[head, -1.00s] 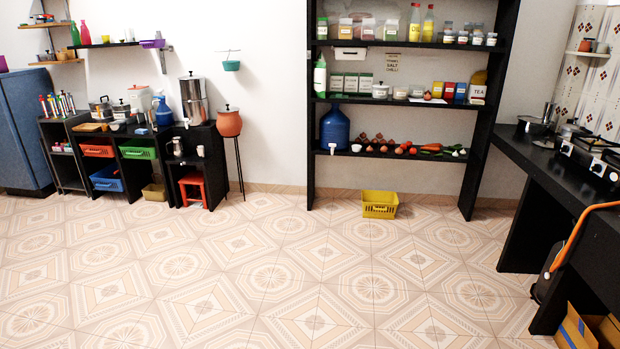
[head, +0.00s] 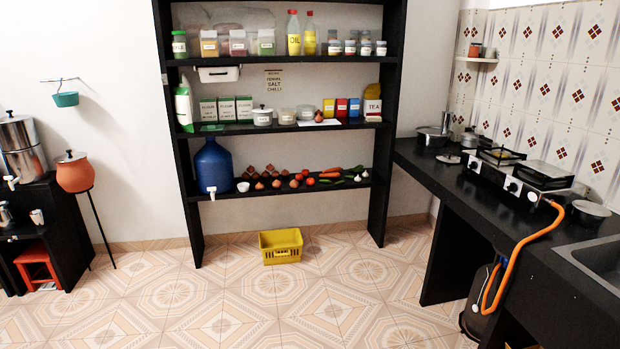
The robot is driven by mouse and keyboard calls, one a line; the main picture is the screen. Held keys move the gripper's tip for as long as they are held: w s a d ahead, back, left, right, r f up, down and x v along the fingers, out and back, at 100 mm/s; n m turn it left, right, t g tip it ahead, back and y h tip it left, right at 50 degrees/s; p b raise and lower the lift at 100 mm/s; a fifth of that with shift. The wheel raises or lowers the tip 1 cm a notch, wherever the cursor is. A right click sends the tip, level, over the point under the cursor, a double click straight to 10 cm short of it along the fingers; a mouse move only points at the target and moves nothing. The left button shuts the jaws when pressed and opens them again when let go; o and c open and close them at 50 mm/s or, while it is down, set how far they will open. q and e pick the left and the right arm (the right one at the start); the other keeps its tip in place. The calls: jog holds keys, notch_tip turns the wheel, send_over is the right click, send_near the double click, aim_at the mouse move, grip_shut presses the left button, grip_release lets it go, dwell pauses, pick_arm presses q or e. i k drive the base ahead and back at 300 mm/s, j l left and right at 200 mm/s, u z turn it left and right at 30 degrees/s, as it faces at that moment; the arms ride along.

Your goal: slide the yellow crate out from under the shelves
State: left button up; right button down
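The yellow crate (head: 281,252) stands upright on the tiled floor under the lowest shelf of the black shelves (head: 197,160). It sits between the two uprights, a little left of the middle, with floor showing on both sides of it. It looks empty, though its bottom is not clear from here. Neither of my grippers shows in the head view.
The tiled floor (head: 340,300) in front of the crate is clear. A black counter (head: 430,180) with a stove runs along the right, with a gas cylinder (head: 482,305) and orange hose below. A clay pot (head: 75,173) on a thin stand and a red stool (head: 37,263) are at left.

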aim_at(285, 245)
jog(key=i+z, duration=0.1)
jog(key=i, duration=1.85)
